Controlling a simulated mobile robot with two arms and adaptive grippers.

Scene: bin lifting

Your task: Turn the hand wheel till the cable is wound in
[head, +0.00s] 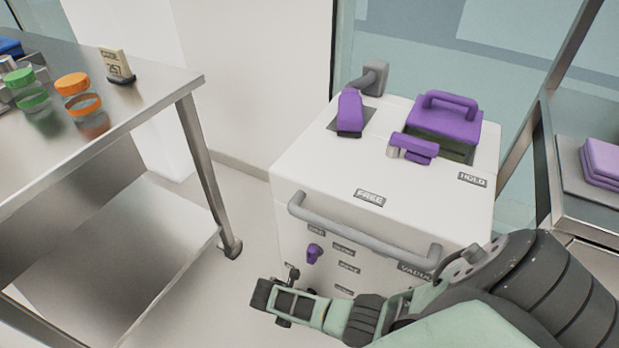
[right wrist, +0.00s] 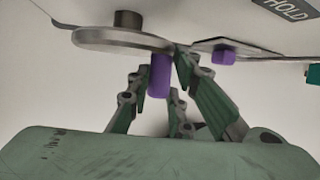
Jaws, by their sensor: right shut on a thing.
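The hand wheel is a grey metal disc (right wrist: 115,39) on a short dark hub in the right wrist view. A purple grip (right wrist: 160,76) sticks out from its rim. My right gripper (right wrist: 163,72) has its green fingers on both sides of this grip and is shut on it. In the head view my right gripper (head: 280,298) is low at the front of a white cabinet (head: 320,150); the wheel is mostly hidden there. I cannot make out the cable. My left gripper is not in view.
A grey bar handle (head: 365,232) crosses the cabinet front above my right arm. A purple knob (head: 315,253) sits below it. Purple handles (head: 350,112) stand on top. A steel table (head: 150,90) with jars is at left; a shelf with purple cloths (head: 601,160) is at right.

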